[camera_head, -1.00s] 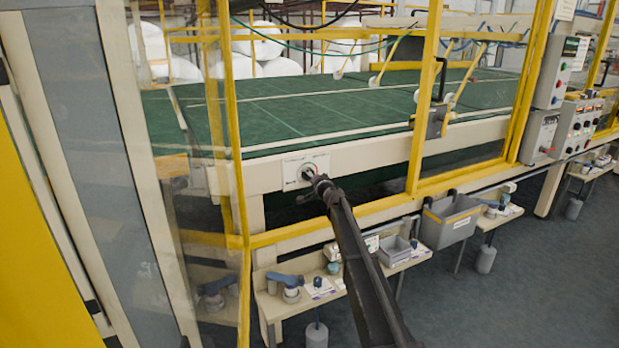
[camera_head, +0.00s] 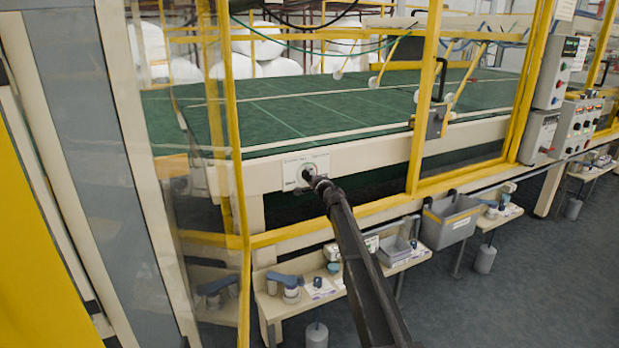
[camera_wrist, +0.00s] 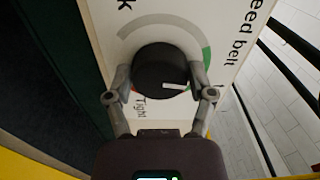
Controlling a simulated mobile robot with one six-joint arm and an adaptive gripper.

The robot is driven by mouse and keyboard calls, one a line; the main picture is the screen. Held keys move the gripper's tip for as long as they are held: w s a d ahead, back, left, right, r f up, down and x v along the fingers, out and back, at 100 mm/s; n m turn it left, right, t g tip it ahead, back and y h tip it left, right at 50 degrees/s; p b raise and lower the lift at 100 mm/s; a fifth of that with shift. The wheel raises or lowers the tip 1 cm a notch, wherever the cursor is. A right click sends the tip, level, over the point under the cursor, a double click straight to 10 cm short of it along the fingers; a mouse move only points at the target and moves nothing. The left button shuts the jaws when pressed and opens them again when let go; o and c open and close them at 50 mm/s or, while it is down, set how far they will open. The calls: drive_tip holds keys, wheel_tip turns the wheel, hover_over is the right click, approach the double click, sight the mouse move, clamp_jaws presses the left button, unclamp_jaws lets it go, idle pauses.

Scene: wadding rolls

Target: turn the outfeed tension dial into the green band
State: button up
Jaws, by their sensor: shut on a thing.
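The outfeed tension dial is a round black knob (camera_wrist: 160,66) with a white pointer line, on a white label plate (camera_head: 292,172) on the cream rail. In the wrist view the pointer lies on the knob's lower right side, pointing right. The green band (camera_wrist: 207,60) shows to the right of the knob, partly behind a finger. A grey arc curves over the top; a bit of red shows at lower left near the word "Tight". My gripper (camera_wrist: 160,76) is shut on the knob, one finger on each side. Where the pointer meets the scale is hidden by the right finger.
Yellow guard posts (camera_head: 424,100) stand to the right of the dial, with a yellow rail below. A low shelf (camera_head: 275,304) with small items and a grey bin (camera_head: 450,222) lie beneath. Control boxes (camera_head: 578,128) are at far right. A green belt bed (camera_head: 300,115) extends behind.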

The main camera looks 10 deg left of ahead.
drive_tip(key=shift+w+a, duration=0.1)
drive_tip(key=o, duration=1.1)
drive_tip(key=shift+s, duration=0.2)
drive_tip(key=v, duration=1.1)
drive_tip(key=shift+s+d, duration=0.25)
drive_tip(key=shift+d, duration=0.1)
drive_tip(key=shift+s, duration=0.1)
